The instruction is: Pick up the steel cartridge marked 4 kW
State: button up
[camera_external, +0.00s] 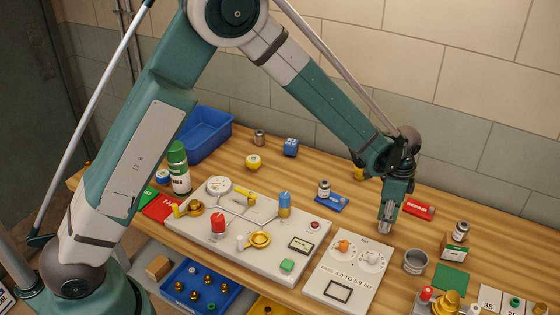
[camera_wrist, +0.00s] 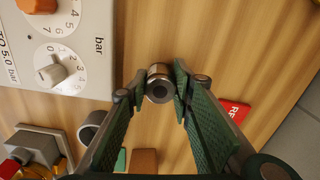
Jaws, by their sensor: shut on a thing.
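My gripper (camera_external: 388,213) is over the right part of the wooden table, pointing down. In the wrist view, its green-padded fingers (camera_wrist: 160,88) are shut on a small steel cylinder (camera_wrist: 159,72), seen end-on with a dark round centre. No 4 kW mark is readable on it, and I cannot tell its exact height above the table. Other small metallic cylinders show in the external view: one at the back (camera_external: 259,138), one on a blue tag (camera_external: 324,189), and one on a green and white box (camera_external: 461,231). Their markings are too small to read.
A white dial panel (camera_external: 345,292) lies in front of my gripper, with a grey open cup (camera_external: 416,261) to its right. A red tag (camera_external: 418,210) is right of my gripper. The valve board (camera_external: 262,262) and blue bin (camera_external: 232,128) are further left.

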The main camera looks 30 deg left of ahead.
jog(key=shift+r, duration=0.1)
jog(key=shift+r, duration=4.9)
